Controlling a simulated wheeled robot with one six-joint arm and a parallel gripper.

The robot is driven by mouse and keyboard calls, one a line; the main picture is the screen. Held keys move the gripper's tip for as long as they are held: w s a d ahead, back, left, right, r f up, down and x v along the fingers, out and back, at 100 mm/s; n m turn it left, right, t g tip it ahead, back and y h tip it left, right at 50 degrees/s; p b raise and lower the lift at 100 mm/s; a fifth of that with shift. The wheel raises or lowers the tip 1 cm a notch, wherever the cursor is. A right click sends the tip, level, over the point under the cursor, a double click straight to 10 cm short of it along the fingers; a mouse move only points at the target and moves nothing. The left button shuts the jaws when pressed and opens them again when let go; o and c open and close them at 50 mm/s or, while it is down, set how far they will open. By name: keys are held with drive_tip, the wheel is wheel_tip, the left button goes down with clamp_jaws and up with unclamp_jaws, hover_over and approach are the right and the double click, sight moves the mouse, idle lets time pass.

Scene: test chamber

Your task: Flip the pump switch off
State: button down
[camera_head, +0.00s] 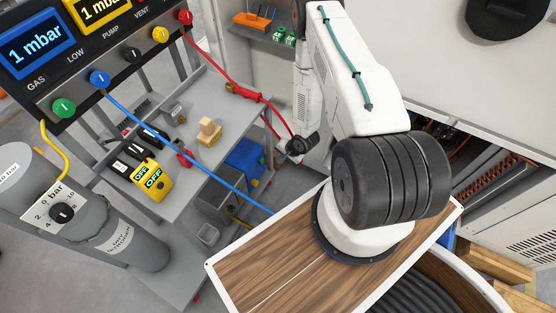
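A yellow switch box (151,181) with two "OFF" labels and dark switches (133,150) stands on the grey bench at the left. No pump label is readable on it. Above it, a dark panel bears the word "PUMP" (110,33) near a black knob (132,55). The dark end of my arm (301,145), where my gripper appears to be, hangs right of the bench, well apart from the switch box and panel. Its fingers cannot be made out.
A blue hose (180,142) and a red hose (222,73) run from the panel across the bench. A small wooden block (208,132) stands on the bench. A grey gas cylinder (72,205) with a gauge stands at the left. A white cabinet (440,60) is behind my arm.

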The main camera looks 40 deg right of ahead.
sight(261, 161)
drive_tip(key=shift+s+r, duration=0.1)
drive_tip(key=shift+r, duration=0.1)
drive_tip(key=shift+d+f+g+h, duration=0.3)
drive_tip(key=shift+d+f+g, duration=0.05)
drive_tip(key=shift+f+g, duration=0.15)
drive_tip(key=w+a+f, duration=0.3)
drive_tip(key=w+f, duration=0.4)
drive_tip(key=f, duration=0.2)
drive_tip(key=shift+a, duration=0.15)
